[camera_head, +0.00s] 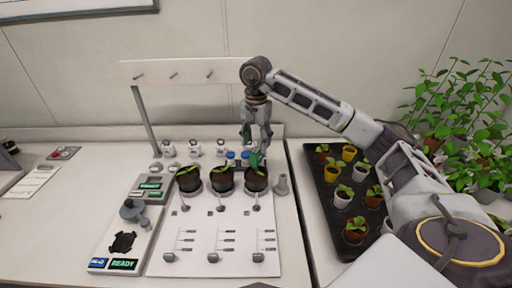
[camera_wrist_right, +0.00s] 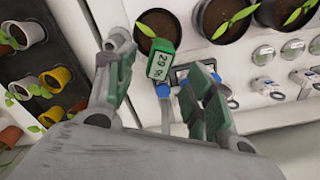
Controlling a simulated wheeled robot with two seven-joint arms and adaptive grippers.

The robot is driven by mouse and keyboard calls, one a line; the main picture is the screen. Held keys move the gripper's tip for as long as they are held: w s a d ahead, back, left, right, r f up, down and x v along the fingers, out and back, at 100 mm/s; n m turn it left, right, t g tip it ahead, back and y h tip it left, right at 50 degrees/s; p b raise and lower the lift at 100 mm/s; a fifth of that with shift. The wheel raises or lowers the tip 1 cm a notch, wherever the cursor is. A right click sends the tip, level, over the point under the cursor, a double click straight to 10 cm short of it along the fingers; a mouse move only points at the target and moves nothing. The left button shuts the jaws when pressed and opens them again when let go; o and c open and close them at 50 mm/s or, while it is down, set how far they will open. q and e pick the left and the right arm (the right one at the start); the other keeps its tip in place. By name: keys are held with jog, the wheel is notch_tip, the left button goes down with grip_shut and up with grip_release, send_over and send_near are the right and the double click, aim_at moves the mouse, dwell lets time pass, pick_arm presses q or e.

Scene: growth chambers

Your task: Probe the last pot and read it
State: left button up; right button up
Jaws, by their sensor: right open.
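Three dark pots with seedlings stand in a row on the white board: the left pot (camera_head: 188,182), the middle pot (camera_head: 222,182) and the right pot (camera_head: 256,184). A green probe meter (camera_wrist_right: 163,62) stands at the right pot, which also shows in the right wrist view (camera_wrist_right: 146,44). Its tilted display seems to read "29" on one line; the other line is unclear. The meter also shows in the head view (camera_head: 256,159). My right gripper (camera_head: 256,142) is open just above the meter, its fingers (camera_wrist_right: 160,82) apart on either side. The left gripper is out of view.
A dark tray (camera_head: 318,196) of small potted seedlings lies to the right, with leafy plants behind it. A console reading "READY" (camera_head: 123,263) is at front left. A white peg rail (camera_head: 180,72) stands behind the pots. Sliders (camera_head: 213,257) line the board's front.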

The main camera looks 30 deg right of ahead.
notch_tip(320, 180, up, 8)
dwell(0.7)
jog(key=shift+f, duration=0.1)
dwell(0.7)
